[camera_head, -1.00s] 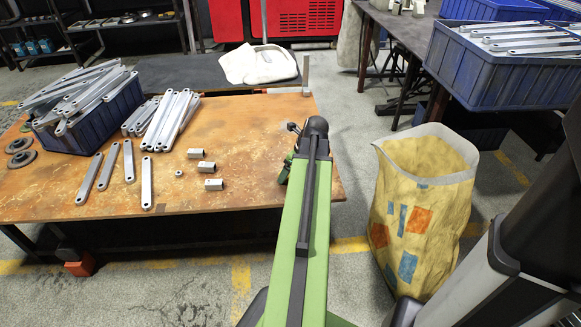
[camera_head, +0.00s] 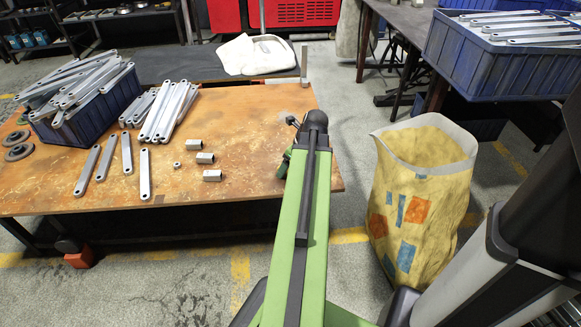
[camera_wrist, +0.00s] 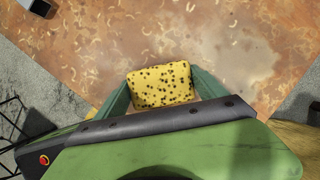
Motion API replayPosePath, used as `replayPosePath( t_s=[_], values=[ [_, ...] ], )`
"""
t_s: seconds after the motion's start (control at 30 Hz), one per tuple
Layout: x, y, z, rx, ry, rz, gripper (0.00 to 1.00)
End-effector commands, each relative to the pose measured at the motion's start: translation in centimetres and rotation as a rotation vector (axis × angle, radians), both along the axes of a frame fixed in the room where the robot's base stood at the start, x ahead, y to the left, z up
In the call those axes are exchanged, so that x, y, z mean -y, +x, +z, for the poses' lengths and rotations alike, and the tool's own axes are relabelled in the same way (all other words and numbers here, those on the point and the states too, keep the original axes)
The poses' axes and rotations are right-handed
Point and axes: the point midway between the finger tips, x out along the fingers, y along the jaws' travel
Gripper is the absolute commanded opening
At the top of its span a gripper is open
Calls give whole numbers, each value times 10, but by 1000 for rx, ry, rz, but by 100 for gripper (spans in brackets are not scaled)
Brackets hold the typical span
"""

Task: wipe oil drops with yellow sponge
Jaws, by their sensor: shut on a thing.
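In the wrist view my gripper (camera_wrist: 163,95) is shut on the yellow sponge (camera_wrist: 161,84), which has dark specks and sits between the two green fingers. The sponge is over the worn orange-brown tabletop (camera_wrist: 110,45); I cannot tell whether it touches. A greyish, wet-looking smear (camera_wrist: 225,60) lies on the table just beyond the sponge. In the head view my green arm reaches to the right end of the table (camera_head: 240,125), and the arm hides the sponge and most of the gripper. Separate oil drops cannot be made out.
Short metal blocks (camera_head: 206,158) and flat brackets (camera_head: 127,153) lie left of my arm. A blue crate (camera_head: 85,122) of brackets stands at the table's left. A yellow bag (camera_head: 418,190) stands on the floor right of the table. A white cloth (camera_head: 240,55) lies behind.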

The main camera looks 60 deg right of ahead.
Motion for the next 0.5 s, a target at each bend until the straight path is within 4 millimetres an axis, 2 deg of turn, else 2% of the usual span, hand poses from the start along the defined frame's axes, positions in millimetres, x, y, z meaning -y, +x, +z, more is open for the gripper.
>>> replayPosePath(
  t_s=[0.13, 0.37, 0.5],
  values=[
    [14, 10, -2, 0, -1, 1, 49],
    [17, 12, -2, 0, -3, 0, 49],
    [26, 18, -1, 0, -3, 0, 49]
  ],
)
